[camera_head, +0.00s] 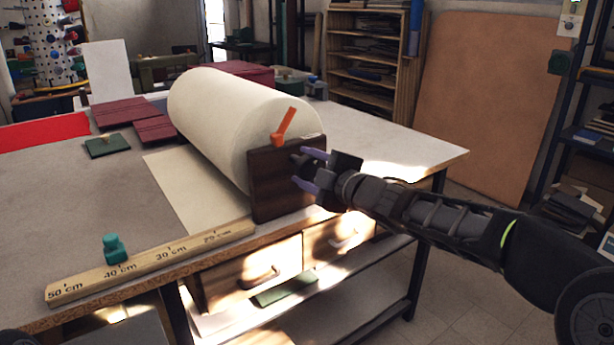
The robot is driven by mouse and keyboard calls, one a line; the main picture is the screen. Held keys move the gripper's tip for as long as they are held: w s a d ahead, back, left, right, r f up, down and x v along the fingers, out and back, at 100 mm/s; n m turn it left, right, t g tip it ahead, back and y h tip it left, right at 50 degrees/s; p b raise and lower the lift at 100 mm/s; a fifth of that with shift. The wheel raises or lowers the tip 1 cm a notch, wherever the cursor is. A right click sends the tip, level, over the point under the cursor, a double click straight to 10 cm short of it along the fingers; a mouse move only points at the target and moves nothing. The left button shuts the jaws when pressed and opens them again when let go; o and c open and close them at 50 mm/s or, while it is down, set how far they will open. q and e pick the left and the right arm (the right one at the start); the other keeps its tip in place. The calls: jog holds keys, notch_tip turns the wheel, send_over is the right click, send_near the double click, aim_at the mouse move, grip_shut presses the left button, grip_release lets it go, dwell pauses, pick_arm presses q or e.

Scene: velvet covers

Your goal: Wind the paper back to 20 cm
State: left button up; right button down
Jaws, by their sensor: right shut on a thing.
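A large cream paper roll (225,120) lies on the table behind a dark wooden end plate (285,180). An orange lever (284,126) rises at the top of the plate. A teal marker (114,249) stands on the ruler near 40 cm. My right gripper (303,170), with purple fingers, is at the plate's outer face, shut on a dark crank knob, mostly hidden.
Dark red bound covers (108,114) and a green pad (107,146) lie at the table's back left. Drawers (262,272) and a lower shelf are under the front edge. A shelf rack and brown board (490,105) stand behind.

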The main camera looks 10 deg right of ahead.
jog(key=n+b, duration=0.2)
jog(key=n, duration=0.1)
jog(key=shift+f, duration=0.1)
jog(key=shift+n, duration=0.3)
dwell(0.3)
jog(key=c, duration=0.6)
grip_release()
jog(key=shift+c, duration=0.2)
jog(key=shift+s, duration=0.1)
jog(key=p+v, duration=0.1)
jog(key=v, duration=0.6)
jog(key=shift+s, duration=0.35)
